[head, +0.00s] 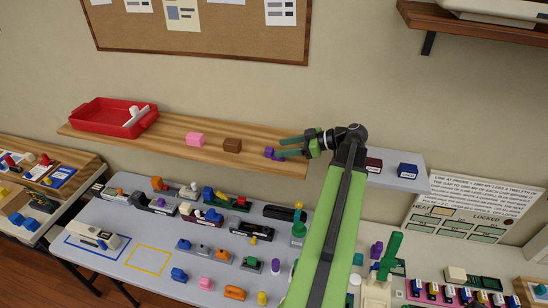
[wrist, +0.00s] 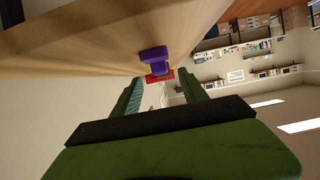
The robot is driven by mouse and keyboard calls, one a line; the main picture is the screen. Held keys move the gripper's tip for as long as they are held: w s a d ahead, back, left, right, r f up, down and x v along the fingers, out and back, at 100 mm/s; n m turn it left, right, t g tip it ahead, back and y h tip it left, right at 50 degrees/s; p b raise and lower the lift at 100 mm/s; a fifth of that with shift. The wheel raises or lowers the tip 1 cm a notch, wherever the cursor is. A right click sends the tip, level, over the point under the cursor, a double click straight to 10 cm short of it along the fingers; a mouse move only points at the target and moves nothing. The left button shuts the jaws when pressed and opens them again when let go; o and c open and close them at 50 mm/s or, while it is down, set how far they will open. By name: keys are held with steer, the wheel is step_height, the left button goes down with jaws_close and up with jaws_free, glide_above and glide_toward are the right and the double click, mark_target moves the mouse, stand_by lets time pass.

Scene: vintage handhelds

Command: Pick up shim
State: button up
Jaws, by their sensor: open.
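A small purple piece (head: 269,153) lies on the wooden shelf, near its right end. No label shows which thing is the shim; this piece is the one nearest my gripper. My gripper (head: 287,148) is open and comes in from the right, its fingertips close beside the purple piece. In the wrist view the purple piece (wrist: 154,58) shows beyond the fingertips of my gripper (wrist: 161,86), roughly centred between the fingers and against the wood. It is not held. Whether a finger touches it I cannot tell.
The wooden shelf (head: 175,141) also bears a brown block (head: 232,145), a pink block (head: 195,139) and a red tray (head: 88,118) with a white piece inside. A grey shelf (head: 400,180) is at right. The crowded table (head: 120,280) is below.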

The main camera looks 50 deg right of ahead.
mark_target(273, 149)
steer(key=b+x, duration=0.2)
steer(key=x, duration=0.3)
steer(key=shift+w, duration=0.1)
steer(key=shift+r, duration=0.1)
steer(key=shift+c, duration=0.4)
jaws_close()
